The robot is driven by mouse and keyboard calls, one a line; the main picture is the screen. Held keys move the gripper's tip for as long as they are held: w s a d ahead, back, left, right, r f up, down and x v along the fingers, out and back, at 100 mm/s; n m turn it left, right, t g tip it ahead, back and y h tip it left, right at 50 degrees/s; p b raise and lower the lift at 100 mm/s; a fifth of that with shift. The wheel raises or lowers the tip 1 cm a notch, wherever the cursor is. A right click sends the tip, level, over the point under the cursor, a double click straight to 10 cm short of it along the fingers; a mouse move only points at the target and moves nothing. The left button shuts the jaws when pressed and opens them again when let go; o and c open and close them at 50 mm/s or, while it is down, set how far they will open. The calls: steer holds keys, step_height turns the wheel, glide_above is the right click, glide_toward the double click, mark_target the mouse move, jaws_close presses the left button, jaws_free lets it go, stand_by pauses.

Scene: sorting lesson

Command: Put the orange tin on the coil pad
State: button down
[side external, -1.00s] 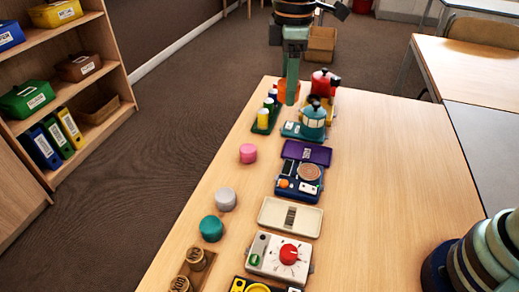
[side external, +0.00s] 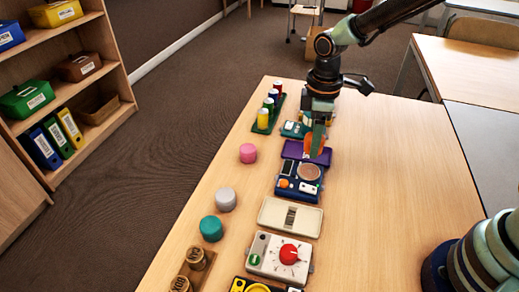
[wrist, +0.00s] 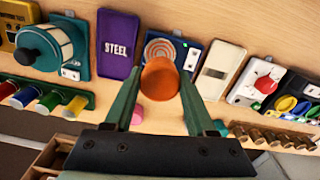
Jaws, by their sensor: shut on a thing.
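The orange tin (side external: 321,158) is between the fingers of my gripper (side external: 318,149), which is shut on it and holds it above the purple plate and the far edge of the blue unit. The coil pad (side external: 309,173) is a round brown spiral on top of that blue unit (side external: 284,186). In the wrist view the tin (wrist: 160,79) sits between the two green fingers and covers the lower part of the coil pad (wrist: 161,47). The tin appears apart from the pad; its exact height is hard to tell.
A purple plate (wrist: 117,45) marked STEEL lies beside the blue unit, and a cream tray (side external: 270,215) lies on its other side. Pink (side external: 248,153), grey (side external: 226,199) and teal (side external: 211,228) tins stand to the left. The table's right part is clear.

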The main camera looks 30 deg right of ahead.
mark_target(308, 171)
steer(key=shift+f, duration=3.45)
steer(key=shift+c, duration=1.1)
jaws_free()
steer(key=shift+f, duration=0.15)
step_height(308, 171, up, 12)
steer(key=shift+r, duration=0.15)
steer(key=s+d+r+m+t, duration=0.5)
steer(key=s+d+r+m, duration=0.4)
steer(key=s+d+m, duration=0.1)
steer(key=shift+s+d+r+m+t, duration=0.15)
steer(key=shift+d+r+m+t, duration=0.15)
steer(key=shift+r+m, duration=0.1)
